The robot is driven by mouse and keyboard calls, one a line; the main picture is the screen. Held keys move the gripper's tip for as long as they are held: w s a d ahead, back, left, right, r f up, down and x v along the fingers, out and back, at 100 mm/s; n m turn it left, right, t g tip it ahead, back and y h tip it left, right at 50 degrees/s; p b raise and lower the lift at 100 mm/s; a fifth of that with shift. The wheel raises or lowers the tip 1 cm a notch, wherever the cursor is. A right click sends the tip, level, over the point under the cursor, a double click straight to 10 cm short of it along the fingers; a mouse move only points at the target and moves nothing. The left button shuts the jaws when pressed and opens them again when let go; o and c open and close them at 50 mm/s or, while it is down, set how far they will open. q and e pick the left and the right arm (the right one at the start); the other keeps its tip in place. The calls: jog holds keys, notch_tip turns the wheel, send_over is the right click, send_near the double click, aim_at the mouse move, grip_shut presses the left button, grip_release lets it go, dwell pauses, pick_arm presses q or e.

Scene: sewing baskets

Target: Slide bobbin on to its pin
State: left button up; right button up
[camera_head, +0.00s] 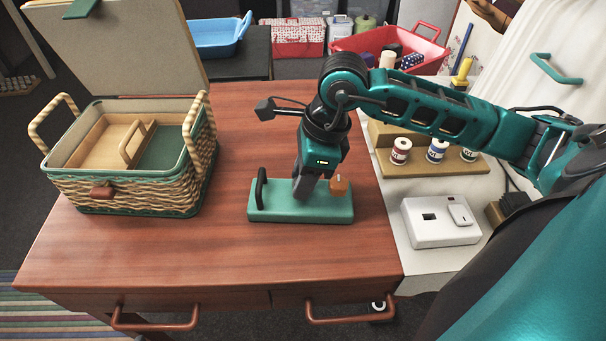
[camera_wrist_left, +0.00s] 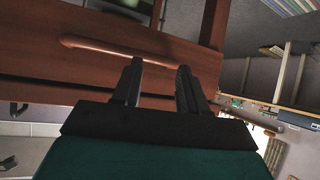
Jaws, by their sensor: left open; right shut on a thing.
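A green base plate (camera_head: 275,212) lies on the wooden table, with a black upright handle (camera_head: 261,187) at its left end. An orange-brown round piece (camera_head: 341,186) stands at its right end, with a small tip on top. My right gripper (camera_head: 301,190) points down over the middle of the plate, just left of the orange-brown piece. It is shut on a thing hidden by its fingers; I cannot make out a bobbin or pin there. My left gripper (camera_wrist_left: 157,68) is open and empty in the left wrist view, before the table's drawer front.
A wicker basket (camera_head: 125,188) with its lid up stands on the left of the table. Thread spools (camera_head: 401,150) on a wooden stand and a white box (camera_head: 438,228) are on the right. The table's front (camera_head: 200,262) is clear. Drawer handles (camera_head: 155,325) stick out below.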

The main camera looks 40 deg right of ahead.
jog(key=shift+f, duration=0.35)
jog(key=shift+f+b, duration=0.3)
jog(key=shift+b, duration=0.25)
jog(key=o, duration=1.1)
jog(key=p+v, duration=0.2)
jog(key=v, duration=1.1)
